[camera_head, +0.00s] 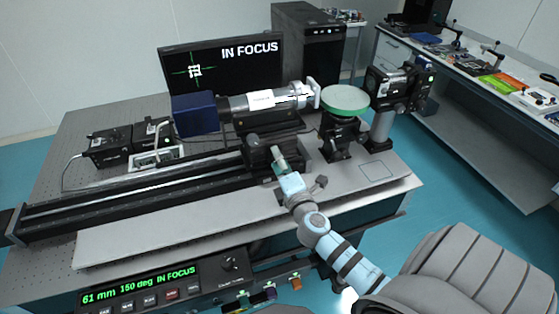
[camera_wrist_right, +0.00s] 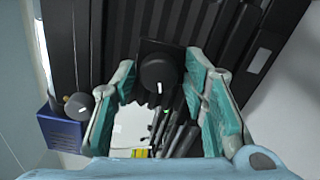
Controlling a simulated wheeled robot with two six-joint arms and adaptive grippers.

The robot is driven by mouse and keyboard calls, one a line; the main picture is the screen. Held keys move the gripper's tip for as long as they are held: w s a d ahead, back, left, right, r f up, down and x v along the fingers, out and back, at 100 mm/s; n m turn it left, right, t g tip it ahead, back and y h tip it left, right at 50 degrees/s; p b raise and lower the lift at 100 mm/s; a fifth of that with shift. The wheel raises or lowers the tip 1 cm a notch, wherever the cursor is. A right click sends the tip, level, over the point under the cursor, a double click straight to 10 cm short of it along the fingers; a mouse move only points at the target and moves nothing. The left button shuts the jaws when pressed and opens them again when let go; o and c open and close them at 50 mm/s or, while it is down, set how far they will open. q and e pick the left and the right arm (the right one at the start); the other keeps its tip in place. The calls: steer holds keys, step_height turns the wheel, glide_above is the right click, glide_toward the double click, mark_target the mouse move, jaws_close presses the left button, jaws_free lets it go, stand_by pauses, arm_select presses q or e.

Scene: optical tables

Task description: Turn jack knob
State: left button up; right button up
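A dark round knob (camera_wrist_right: 160,73) with a small white mark lies between my right gripper's fingertips in the right wrist view. My right gripper (camera_wrist_right: 161,72) has its teal-padded fingers spread on both sides of the knob, with gaps showing. In the head view my right gripper (camera_head: 276,160) is at the front of the black carriage (camera_head: 258,150) on the rail, and hides the knob there. A second, grey knob (camera_head: 320,182) sticks out just right of it. A jack-like black stand (camera_head: 340,135) carries a green round plate (camera_head: 345,99). My left gripper is out of view.
A blue-ended optical tube (camera_head: 195,114) lies behind the carriage. A monitor (camera_head: 220,62) reads IN FOCUS, and the front panel (camera_head: 165,283) reads 61 mm, 150 deg, IN FOCUS. A camera post (camera_head: 383,125) stands to the right. The table's front right surface is clear.

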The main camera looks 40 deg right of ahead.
steer(key=v, duration=1.2)
